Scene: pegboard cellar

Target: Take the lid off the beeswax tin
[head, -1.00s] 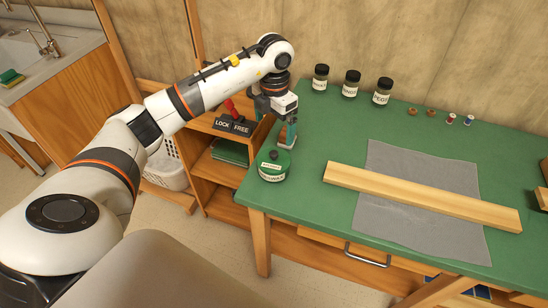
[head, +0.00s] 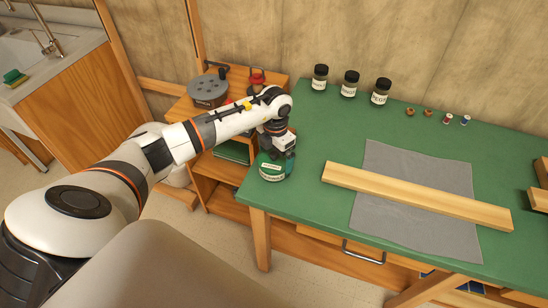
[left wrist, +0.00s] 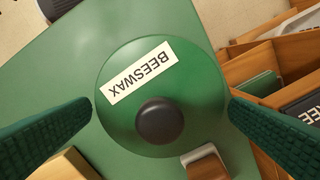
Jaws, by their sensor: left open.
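The beeswax tin (head: 272,175) is a round green tin with a white label, standing upright near the left end of the green bench. In the left wrist view its green lid (left wrist: 195,80) shows from above, with a "BEESWAX" label and a dark round knob (left wrist: 159,121). The lid sits on the tin. My left gripper (head: 284,163) is open over the tin, its two dark green fingers on either side of the lid in the left wrist view (left wrist: 160,108). Any contact with the lid cannot be told. My right gripper is not in view.
A grey cloth (head: 400,228) with a long wooden board (head: 415,196) lies right of the tin. Several dark jars (head: 349,84) and small spools stand along the back. A wooden shelf unit (head: 199,122) adjoins the bench's left end. The bench between tin and cloth is clear.

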